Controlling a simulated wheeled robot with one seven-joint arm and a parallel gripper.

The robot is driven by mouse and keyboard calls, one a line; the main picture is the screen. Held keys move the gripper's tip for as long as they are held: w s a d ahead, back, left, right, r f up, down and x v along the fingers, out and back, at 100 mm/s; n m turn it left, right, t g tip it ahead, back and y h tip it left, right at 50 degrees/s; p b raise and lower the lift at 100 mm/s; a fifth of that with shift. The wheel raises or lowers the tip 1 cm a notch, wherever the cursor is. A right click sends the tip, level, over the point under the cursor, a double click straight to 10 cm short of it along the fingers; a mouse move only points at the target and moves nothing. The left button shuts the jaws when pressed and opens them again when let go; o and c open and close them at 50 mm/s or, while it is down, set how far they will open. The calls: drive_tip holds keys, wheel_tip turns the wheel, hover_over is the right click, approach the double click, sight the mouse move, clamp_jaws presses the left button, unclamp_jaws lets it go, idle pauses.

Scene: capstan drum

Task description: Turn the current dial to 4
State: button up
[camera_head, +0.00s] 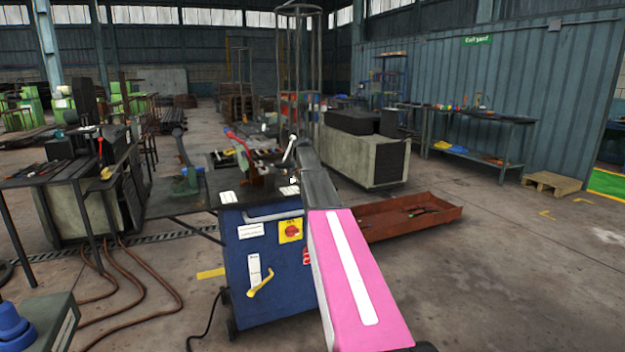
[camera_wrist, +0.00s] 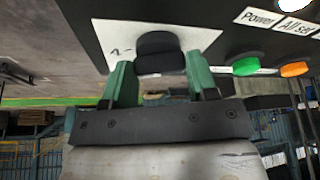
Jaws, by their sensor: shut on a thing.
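The current dial (camera_wrist: 158,44) is a black knob on a white label plate (camera_wrist: 107,33) in the wrist view. My gripper (camera_wrist: 158,72) has its two green fingers on either side of the knob and is shut on it. A mark that looks like a 1 or a 4 shows on the plate to the left of the knob. The rest of the scale and the pointer are hidden or out of frame, so the setting cannot be read. In the head view my pink arm reaches over the blue machine (camera_head: 245,268), and the dial cannot be made out there.
A green button (camera_wrist: 246,66) and an orange button (camera_wrist: 294,69) sit right of the dial. The blue machine has a red switch (camera_head: 291,230) and a yellow lever (camera_head: 260,284) on its side. A rusty tray (camera_head: 440,216) lies on the floor behind. Open floor lies to the right.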

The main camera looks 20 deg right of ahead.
drive_tip(key=o, duration=0.9)
drive_tip(key=v, duration=1)
drive_tip(key=shift+a+r, duration=0.15)
drive_tip(key=shift+r, duration=0.25)
